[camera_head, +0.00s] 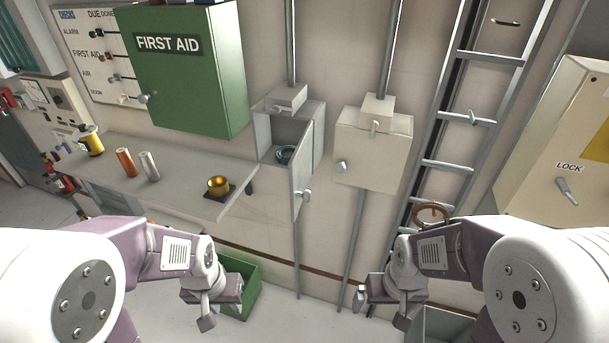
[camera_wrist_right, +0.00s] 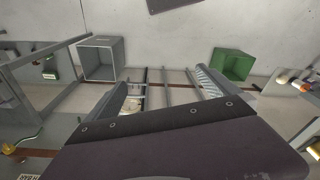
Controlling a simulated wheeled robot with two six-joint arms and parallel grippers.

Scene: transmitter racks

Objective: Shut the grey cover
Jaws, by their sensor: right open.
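The grey cover (camera_head: 302,176) is the hinged door of a small grey wall box (camera_head: 264,133). It stands open, swung out toward me, with a small handle on its face. A teal ring-shaped thing (camera_head: 285,153) lies inside the box. My left gripper (camera_head: 207,310) is low in the head view, below and left of the cover and apart from it; its jaws are not clear. My right gripper (camera_head: 366,300) is below and right of the cover, touching nothing. The right wrist view shows its fingers (camera_wrist_right: 168,85) apart with nothing between them.
A cream box (camera_head: 372,150), shut, hangs right of the grey box. A green First Aid cabinet (camera_head: 188,80) and a shelf (camera_head: 185,185) with a brass cup (camera_head: 218,184) are left. A ladder (camera_head: 448,165) stands right. A green bin (camera_head: 240,285) is on the floor.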

